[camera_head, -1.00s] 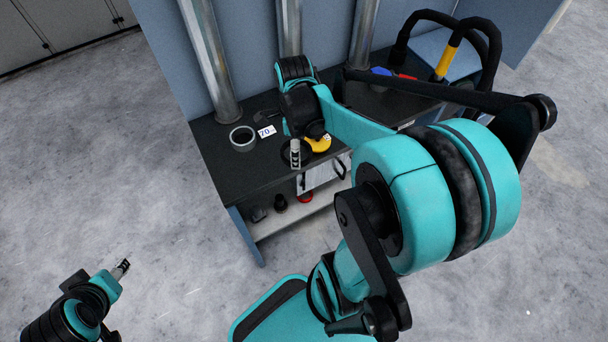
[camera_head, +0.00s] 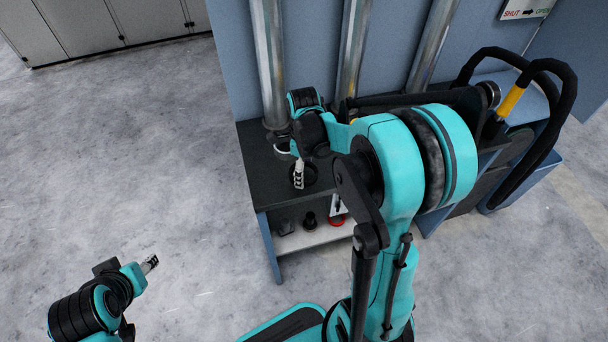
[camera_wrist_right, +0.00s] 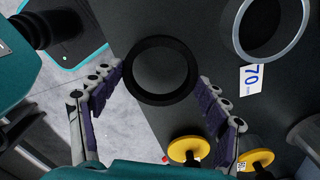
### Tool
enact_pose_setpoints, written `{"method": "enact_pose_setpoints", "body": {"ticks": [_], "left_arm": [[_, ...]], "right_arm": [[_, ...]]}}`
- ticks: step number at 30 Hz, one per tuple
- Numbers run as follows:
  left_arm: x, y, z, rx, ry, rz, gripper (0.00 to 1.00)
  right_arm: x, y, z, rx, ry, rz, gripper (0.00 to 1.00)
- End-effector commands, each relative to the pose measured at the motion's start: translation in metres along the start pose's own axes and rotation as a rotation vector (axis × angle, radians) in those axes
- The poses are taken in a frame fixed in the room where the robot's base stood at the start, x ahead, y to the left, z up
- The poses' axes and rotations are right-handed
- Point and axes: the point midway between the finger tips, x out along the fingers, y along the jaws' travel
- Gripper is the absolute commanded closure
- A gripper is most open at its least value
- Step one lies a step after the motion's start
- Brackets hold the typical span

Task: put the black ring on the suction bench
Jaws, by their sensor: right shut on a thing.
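The black ring (camera_wrist_right: 129,70) sits between the two fingers of my right gripper (camera_wrist_right: 160,78) in the right wrist view, with a fingertip against each side. In the head view the black ring (camera_head: 313,175) shows beside the finger of my right gripper (camera_head: 299,173), over the front of the dark-topped bench (camera_head: 262,182). The ring looks held above the bench top; the exact gap cannot be told. I take this bench, with metal pipes behind it, as the suction bench. My left gripper (camera_head: 150,264) is low at the left over the floor, far from the bench; its jaw opening is unclear.
Yellow discs (camera_wrist_right: 188,149) are near my right fingers. Metal pipes (camera_head: 268,60) rise at the bench's back. A red ring (camera_head: 337,221) is on the lower shelf (camera_head: 300,238).

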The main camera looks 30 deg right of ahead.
Motion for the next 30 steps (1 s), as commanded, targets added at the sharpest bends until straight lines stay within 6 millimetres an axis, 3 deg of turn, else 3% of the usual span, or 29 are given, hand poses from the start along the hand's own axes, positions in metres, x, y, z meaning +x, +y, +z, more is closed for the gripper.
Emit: {"method": "enact_pose_setpoints", "body": {"ticks": [3,15,16,18,30], "left_arm": [[0.009,0.0,0.007,0.0,0.0,0.0,0.54],[0.011,0.0,0.008,0.0,0.0,0.0,0.54],[0.011,0.0,0.008,0.0,0.0,0.0,0.54],[0.01,0.0,0.007,0.0,0.0,0.0,0.54],[0.007,0.0,0.005,0.0,0.0,0.0,0.54]], "right_arm": [[0.021,0.0,0.0,0.0,0.0,0.0,0.45],[0.026,0.0,0.0,0.0,0.0,0.0,0.45],[0.025,0.0,0.0,0.0,0.0,0.0,0.2],[0.024,0.0,0.0,0.0,0.0,0.0,0.04],[0.02,0.0,-0.001,0.0,0.0,0.0,0.04]]}}
